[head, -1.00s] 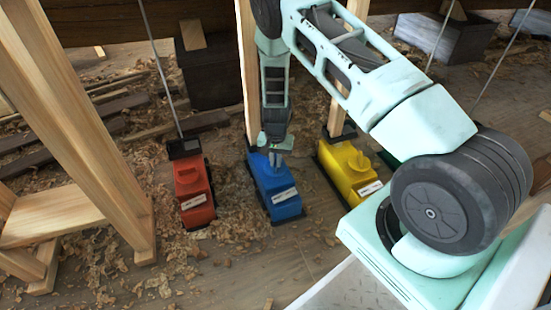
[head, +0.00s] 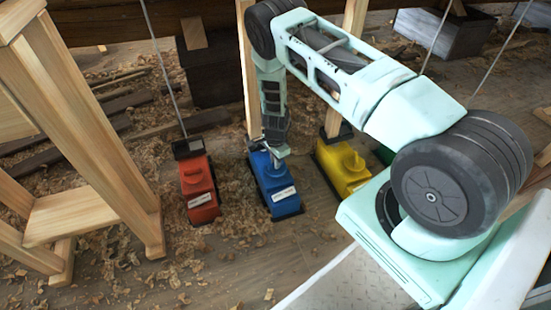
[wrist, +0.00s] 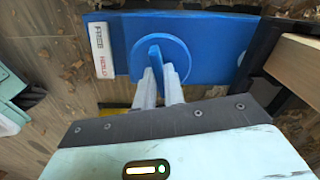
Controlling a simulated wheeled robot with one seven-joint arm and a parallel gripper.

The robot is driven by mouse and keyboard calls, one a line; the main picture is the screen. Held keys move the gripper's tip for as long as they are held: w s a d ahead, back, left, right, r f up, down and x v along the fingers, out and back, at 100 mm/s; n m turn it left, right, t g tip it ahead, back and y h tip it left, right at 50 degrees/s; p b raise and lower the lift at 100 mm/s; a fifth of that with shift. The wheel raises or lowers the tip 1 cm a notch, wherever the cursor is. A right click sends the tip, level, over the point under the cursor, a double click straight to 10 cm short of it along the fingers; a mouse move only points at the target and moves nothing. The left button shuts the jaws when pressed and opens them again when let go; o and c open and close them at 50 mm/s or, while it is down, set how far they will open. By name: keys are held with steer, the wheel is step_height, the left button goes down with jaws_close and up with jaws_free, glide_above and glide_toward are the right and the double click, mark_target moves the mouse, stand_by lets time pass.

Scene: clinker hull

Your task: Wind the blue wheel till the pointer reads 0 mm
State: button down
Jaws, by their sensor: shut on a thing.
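The blue wheel (wrist: 178,48) is a flat disc with a raised grip bar across it, on top of a blue box (wrist: 215,62). In the head view the blue box (head: 276,188) stands on the floor between the red and yellow ones, and my gripper (head: 277,156) covers much of its wheel. In the wrist view my gripper (wrist: 161,74) is shut on the wheel's grip bar. A white label (wrist: 101,50) reading FREE and HOLD sits at one end of the box. I cannot make out the pointer or a millimetre scale.
A red box (head: 199,187) stands to the left and a yellow box (head: 343,165) to the right, both close by. A wooden trestle (head: 90,130) fills the left side. Wooden posts rise behind the boxes. Shavings cover the floor.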

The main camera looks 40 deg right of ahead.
steer(key=shift+m, duration=0.5)
steer(key=c, duration=1.5)
jaws_free()
step_height(320, 180, up, 17)
steer(key=p, duration=0.7)
steer(key=shift+r, duration=0.2)
